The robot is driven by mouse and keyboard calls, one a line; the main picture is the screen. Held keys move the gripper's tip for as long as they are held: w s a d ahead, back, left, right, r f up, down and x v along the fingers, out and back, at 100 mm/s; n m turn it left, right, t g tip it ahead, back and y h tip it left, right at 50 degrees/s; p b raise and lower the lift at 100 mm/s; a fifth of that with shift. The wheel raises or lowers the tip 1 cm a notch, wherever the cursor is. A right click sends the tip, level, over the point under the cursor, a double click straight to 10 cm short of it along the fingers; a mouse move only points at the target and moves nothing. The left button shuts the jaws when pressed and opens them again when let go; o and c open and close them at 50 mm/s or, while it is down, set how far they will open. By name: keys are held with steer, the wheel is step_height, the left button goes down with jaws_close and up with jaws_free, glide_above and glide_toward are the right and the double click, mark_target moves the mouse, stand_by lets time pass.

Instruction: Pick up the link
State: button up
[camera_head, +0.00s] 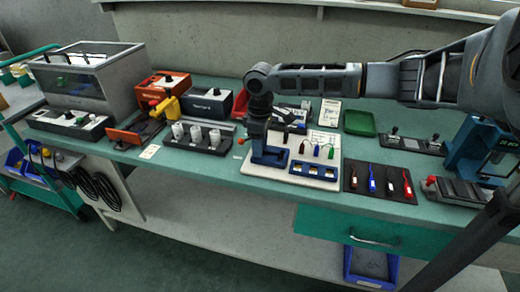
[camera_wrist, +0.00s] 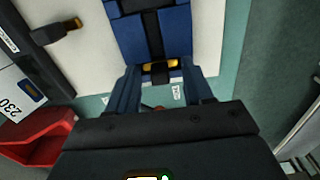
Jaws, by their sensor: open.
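I cannot tell for certain which part is the link. In the wrist view a small amber-and-black piece (camera_wrist: 160,66) lies between the fingertips of my gripper (camera_wrist: 160,78), at the near end of a blue fixture (camera_wrist: 175,32) with a dark strip along its middle. The fingers are apart on either side of it; whether they touch anything is unclear. In the head view my gripper (camera_head: 258,122) points down over the blue stand (camera_head: 268,156) on the white board (camera_head: 262,170). The arm and gripper hide part of the stand.
Beside the stand are small coloured hooked parts (camera_head: 316,150) and a blue frame with windows (camera_head: 314,170). A dark mat (camera_head: 381,183) holds several tools to the right. A red tray (camera_wrist: 40,138) and a dark amber-tipped part (camera_wrist: 58,31) show in the wrist view.

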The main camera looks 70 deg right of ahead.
jaws_close()
stand_by(0.4)
steer(key=shift+r, duration=0.1)
